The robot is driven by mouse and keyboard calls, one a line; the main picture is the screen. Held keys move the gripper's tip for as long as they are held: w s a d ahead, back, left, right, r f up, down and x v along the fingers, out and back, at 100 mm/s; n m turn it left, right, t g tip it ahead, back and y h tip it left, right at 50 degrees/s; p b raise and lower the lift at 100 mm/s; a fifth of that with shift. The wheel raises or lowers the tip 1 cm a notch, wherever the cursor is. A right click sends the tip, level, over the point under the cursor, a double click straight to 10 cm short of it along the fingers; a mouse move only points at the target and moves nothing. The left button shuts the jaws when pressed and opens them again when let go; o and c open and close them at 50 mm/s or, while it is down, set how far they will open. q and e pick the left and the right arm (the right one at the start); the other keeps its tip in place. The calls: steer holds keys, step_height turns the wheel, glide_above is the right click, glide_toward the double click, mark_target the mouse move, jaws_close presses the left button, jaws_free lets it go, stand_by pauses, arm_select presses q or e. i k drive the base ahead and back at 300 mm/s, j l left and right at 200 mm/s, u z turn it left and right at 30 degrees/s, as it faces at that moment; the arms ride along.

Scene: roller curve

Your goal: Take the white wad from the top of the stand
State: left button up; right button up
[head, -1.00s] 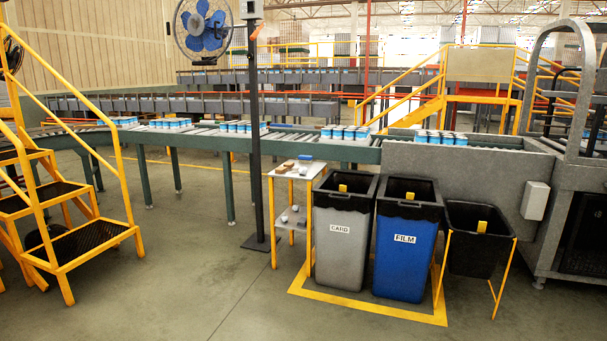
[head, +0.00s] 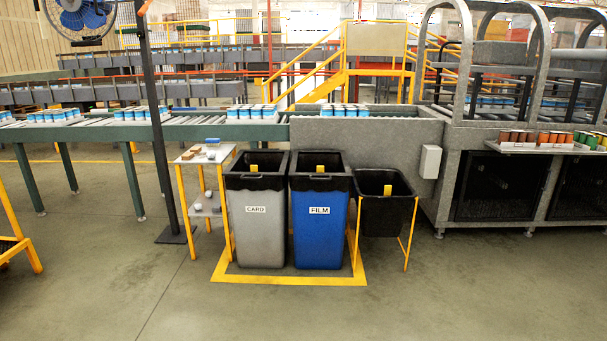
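The stand (head: 223,154) is a small two-level table with yellow legs and pale shelves, left of the bins. On its top lie a brown piece (head: 190,154), a small whitish item (head: 211,154) that may be the white wad, and a bluish-grey item (head: 213,141) at the back. They are too small to tell apart surely. A white lump (head: 197,207) shows on the lower shelf. Neither of my grippers is in view.
A grey CARD bin (head: 257,235), a blue FILM bin (head: 319,235) and a black bin (head: 377,216) stand right of the stand. A dark post (head: 158,130) rises at its left. A roller conveyor (head: 95,132) runs behind. The floor (head: 290,312) in front is clear.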

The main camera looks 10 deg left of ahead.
mark_target(210, 154)
steer(key=i+j+u, duration=0.35)
steer(key=i, duration=0.15)
steer(key=i+j+u, duration=0.15)
steer(key=i+u, duration=0.15)
steer(key=i, duration=0.25)
steer(key=i+j+u, duration=0.1)
steer(key=i+u, duration=0.25)
steer(key=i, duration=0.2)
